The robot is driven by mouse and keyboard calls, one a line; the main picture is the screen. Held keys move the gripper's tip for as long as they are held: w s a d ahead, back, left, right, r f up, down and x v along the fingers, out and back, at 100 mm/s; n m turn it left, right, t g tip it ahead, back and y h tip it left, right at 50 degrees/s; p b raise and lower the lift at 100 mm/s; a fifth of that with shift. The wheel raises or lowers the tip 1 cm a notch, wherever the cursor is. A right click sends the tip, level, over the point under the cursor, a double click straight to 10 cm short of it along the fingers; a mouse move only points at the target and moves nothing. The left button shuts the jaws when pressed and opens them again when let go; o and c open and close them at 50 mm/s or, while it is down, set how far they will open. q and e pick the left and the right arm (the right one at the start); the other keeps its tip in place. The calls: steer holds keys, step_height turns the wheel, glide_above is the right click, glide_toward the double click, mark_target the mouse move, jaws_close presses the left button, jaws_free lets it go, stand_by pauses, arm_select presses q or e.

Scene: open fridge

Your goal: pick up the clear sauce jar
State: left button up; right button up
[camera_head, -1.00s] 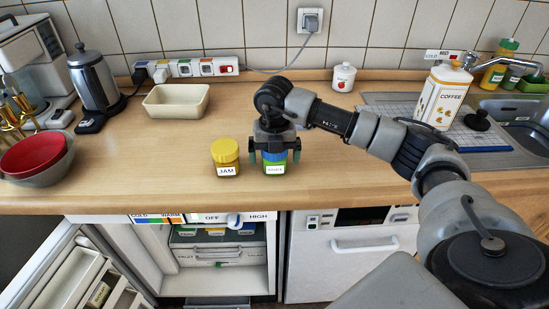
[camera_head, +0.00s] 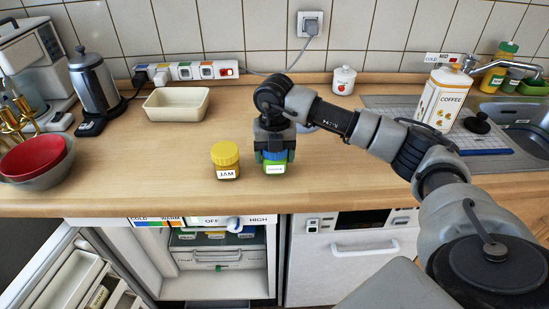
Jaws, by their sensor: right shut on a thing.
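The sauce jar (camera_head: 275,167) stands on the wooden counter, green-sided with a blue lid and a small white label. My right gripper (camera_head: 274,156) comes down from above and is shut on the jar around its lid, a finger on each side. The jar looks upright and at counter level; whether it is lifted at all I cannot tell. A jam jar (camera_head: 225,160) with a yellow lid stands just left of it, apart from the gripper. My left gripper is not in view.
A cream dish (camera_head: 177,104) sits behind to the left. Red and grey bowls (camera_head: 35,160) and a kettle (camera_head: 95,82) are at the far left. A coffee canister (camera_head: 442,99) stands right, near the sink. The open fridge (camera_head: 205,283) is below the counter edge.

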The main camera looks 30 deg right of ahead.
step_height(320, 180, up, 3)
steer(key=shift+r, duration=0.1)
steer(key=s+d+r+b, duration=0.1)
steer(key=s+d+r, duration=0.1)
steer(key=s, duration=0.3)
steer(key=s+d+r+b, duration=0.1)
steer(key=s+d+r, duration=0.1)
steer(key=s+r, duration=0.2)
steer(key=shift+s+d+r, duration=0.35)
steer(key=shift+s+r, duration=0.05)
steer(key=shift+s, duration=0.5)
